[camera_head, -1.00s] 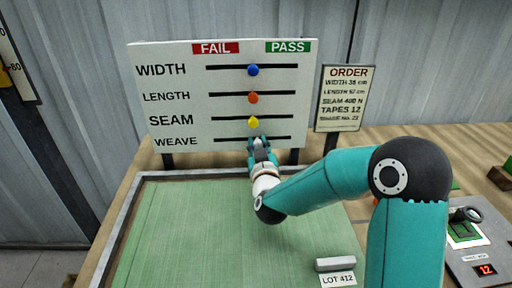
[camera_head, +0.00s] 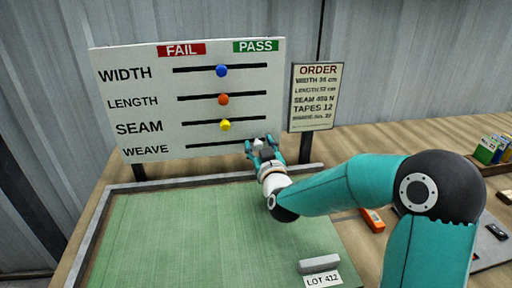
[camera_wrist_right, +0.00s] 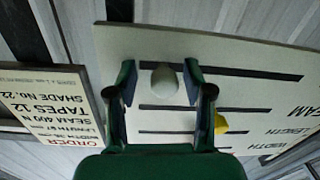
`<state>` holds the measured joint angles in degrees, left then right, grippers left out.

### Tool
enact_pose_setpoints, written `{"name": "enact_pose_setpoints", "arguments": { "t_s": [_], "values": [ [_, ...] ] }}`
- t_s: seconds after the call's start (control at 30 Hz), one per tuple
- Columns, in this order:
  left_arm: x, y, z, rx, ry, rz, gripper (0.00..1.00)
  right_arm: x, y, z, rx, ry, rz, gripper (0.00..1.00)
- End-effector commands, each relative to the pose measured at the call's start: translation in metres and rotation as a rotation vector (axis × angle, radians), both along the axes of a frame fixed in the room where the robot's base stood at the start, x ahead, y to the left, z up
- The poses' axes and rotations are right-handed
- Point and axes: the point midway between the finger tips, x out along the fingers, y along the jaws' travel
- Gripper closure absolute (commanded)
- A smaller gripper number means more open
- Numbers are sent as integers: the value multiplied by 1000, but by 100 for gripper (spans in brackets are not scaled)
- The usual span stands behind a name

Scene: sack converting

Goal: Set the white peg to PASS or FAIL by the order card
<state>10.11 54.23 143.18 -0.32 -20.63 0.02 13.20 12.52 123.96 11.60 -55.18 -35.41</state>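A white board (camera_head: 135,95) carries WIDTH, LENGTH, SEAM and WEAVE slots under a red FAIL label (camera_head: 181,49) and a green PASS label (camera_head: 256,46). The white peg (camera_wrist_right: 165,81) is in the WEAVE slot, near its PASS end; in the head view it (camera_head: 258,144) is partly hidden by my right gripper. My right gripper (camera_head: 264,149) has its fingers on both sides of the peg, with narrow gaps visible in the wrist view (camera_wrist_right: 160,75). The order card (camera_head: 316,97) lists width, length, seam, TAPES 12 and SHADE No. 22. My left gripper is out of view.
The blue (camera_head: 222,71), orange (camera_head: 223,99) and yellow (camera_head: 225,125) pegs sit mid-slot. Green fabric (camera_head: 200,235) lies in front, with a grey block (camera_head: 319,264) and LOT 412 tag (camera_head: 322,280). An orange object (camera_head: 372,220) and small boxes (camera_head: 488,150) are at right.

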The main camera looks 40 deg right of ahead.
Motion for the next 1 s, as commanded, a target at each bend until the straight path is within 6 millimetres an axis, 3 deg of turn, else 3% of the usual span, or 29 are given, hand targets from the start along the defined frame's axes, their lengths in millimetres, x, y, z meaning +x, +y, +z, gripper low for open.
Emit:
{"name": "enact_pose_setpoints", "arguments": {
  "t_s": [0.27, 0.7, 1.0],
  "values": [
    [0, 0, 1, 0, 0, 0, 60, -3, 2, 0, 0, -1, 2, 49],
    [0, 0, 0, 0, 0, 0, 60, -56, 27, -1, 0, 0, 2, 49],
    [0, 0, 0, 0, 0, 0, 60, -65, 31, -1, -1, 0, 1, 49]
  ]
}}
